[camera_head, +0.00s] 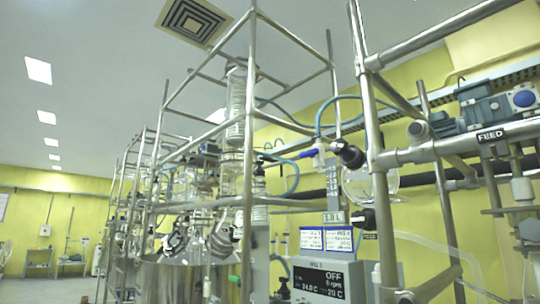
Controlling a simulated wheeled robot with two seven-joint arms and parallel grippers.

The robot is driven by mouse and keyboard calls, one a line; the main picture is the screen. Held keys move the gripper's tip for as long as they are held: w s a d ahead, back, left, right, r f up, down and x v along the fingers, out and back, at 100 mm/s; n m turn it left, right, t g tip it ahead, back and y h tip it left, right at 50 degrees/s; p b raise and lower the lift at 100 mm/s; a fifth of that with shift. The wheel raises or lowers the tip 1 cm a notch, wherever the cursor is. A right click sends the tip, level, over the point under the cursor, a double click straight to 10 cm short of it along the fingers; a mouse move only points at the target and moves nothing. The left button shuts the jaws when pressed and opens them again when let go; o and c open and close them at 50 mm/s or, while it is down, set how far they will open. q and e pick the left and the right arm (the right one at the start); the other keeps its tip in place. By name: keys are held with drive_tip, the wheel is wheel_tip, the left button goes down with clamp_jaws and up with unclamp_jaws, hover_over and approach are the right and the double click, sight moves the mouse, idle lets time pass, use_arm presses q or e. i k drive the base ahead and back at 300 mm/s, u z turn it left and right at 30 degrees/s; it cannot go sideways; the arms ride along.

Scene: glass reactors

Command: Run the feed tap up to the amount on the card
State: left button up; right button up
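Neither gripper is in view.
A control box display (320,281) reads OFF, rpm and temperatures. Steel frame posts (249,150) and rails cross the view close by. A blue motor (490,105) lies on the right rail. A clear hose (430,244) runs lower right. More glass reactors (190,185) stand left.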

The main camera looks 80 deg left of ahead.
sight(312, 153)
drive_tip(key=u, duration=0.95)
drive_tip(key=i, duration=0.8)
drive_tip(key=u, duration=0.7)
